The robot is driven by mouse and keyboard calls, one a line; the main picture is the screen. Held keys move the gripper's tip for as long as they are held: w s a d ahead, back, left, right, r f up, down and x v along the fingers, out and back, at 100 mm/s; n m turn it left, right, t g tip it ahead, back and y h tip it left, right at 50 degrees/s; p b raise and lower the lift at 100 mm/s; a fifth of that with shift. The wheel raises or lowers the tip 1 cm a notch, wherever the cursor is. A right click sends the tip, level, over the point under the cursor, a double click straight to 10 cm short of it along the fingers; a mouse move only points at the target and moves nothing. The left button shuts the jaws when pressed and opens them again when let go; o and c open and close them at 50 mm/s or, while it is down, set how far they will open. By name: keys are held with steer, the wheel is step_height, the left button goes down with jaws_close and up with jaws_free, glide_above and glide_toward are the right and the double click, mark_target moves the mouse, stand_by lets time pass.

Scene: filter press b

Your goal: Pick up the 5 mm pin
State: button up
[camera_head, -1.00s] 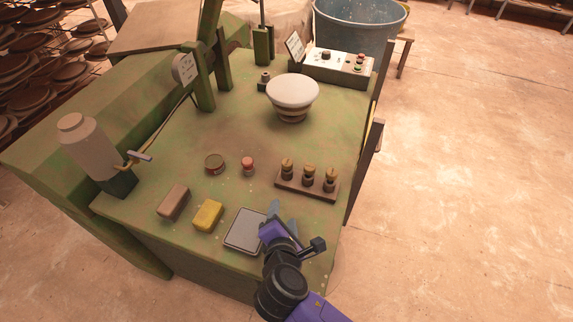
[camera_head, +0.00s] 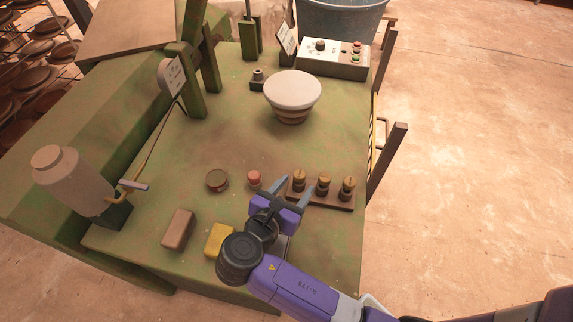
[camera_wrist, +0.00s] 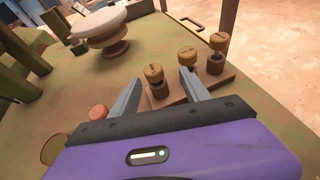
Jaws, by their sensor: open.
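Three pins with brass-coloured round heads stand upright in a row in a brown wooden rack (camera_head: 325,201). They are the left pin (camera_head: 299,177), the middle pin (camera_head: 324,182) and the right pin (camera_head: 348,187). The wrist view shows the same left (camera_wrist: 154,74), middle (camera_wrist: 187,56) and right (camera_wrist: 218,41) pins. Marks on their heads are too small to read, so I cannot tell which is 5 mm. My gripper (camera_head: 292,190) is open and empty at the rack's left end. In the wrist view its fingers (camera_wrist: 160,80) appear either side of the left pin; contact is unclear.
A red-topped knob (camera_head: 255,178) and a round tin (camera_head: 217,180) stand left of my gripper. A brown block (camera_head: 179,230) and yellow sponge (camera_head: 218,240) lie nearer. The green top (camera_head: 235,140) between is clear.

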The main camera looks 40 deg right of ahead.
mark_target(303, 171)
steer(key=shift+w+d, duration=0.1)
steer(key=shift+w, duration=0.2)
steer(key=shift+w+d+f, duration=0.1)
steer(key=shift+w+d, duration=0.05)
steer(key=shift+d, duration=0.05)
steer(key=x, duration=0.7)
steer(key=shift+w+p, duration=0.2)
steer(key=shift+p, duration=0.2)
steer(key=shift+c, duration=0.4)
jaws_close()
